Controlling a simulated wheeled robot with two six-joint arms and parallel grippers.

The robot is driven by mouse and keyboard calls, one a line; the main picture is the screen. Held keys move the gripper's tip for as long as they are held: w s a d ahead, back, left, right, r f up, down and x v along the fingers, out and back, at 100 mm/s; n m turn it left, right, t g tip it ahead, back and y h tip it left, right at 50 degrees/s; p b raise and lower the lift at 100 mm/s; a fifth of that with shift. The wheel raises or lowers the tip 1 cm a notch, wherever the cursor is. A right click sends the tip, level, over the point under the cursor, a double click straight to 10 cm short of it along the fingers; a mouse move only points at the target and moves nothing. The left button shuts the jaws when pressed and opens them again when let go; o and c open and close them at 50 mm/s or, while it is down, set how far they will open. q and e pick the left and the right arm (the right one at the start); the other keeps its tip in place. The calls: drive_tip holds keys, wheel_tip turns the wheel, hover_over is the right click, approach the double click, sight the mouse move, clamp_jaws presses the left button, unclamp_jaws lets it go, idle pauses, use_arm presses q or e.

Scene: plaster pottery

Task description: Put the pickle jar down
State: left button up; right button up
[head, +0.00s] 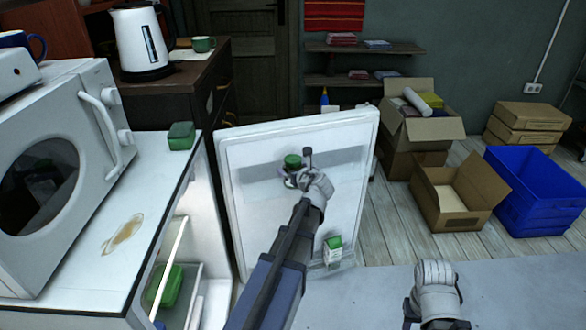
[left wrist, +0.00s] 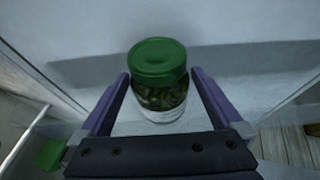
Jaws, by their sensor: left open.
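The pickle jar (head: 292,161) has a green lid and is at the inner side of the open fridge door (head: 345,205), by a grey shelf band. In the left wrist view the jar (left wrist: 160,75) looks upright, with dark green contents and a pale label. My left gripper (head: 293,178) is at the jar. Its purple fingers (left wrist: 158,98) are open on both sides of the jar, with a gap to each side. The jar's base is hidden. My right arm's end (head: 436,290) shows at the bottom; its fingers are not clearly seen.
A green-and-white carton (head: 333,251) stands low in the door. The fridge, with a green box (head: 170,286) inside, is at left under a microwave (head: 55,160). Cardboard boxes (head: 450,195) and a blue crate (head: 540,190) stand on the floor at right.

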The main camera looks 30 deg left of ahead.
use_arm(q)
drive_tip(key=p+v, duration=0.3)
drive_tip(key=v, duration=0.8)
drive_tip(key=shift+p, duration=0.3)
drive_tip(key=s+d+f+n+g+h, duration=0.3)
drive_tip(key=s+d+n, duration=0.3)
drive_tip(key=d, duration=0.3)
drive_tip(key=s+d+f+n+g+h, duration=0.3)
drive_tip(key=s+d+f+n, duration=0.3)
drive_tip(key=d+n, duration=0.3)
drive_tip(key=s+d+f+n+g+h, duration=0.3)
drive_tip(key=s+d+n, duration=0.4)
drive_tip(key=d, duration=0.3)
drive_tip(key=shift+s+d+f, duration=0.35)
drive_tip(key=shift+s+f, duration=0.25)
drive_tip(key=shift+f, duration=0.15)
drive_tip(key=shift+c, duration=0.2)
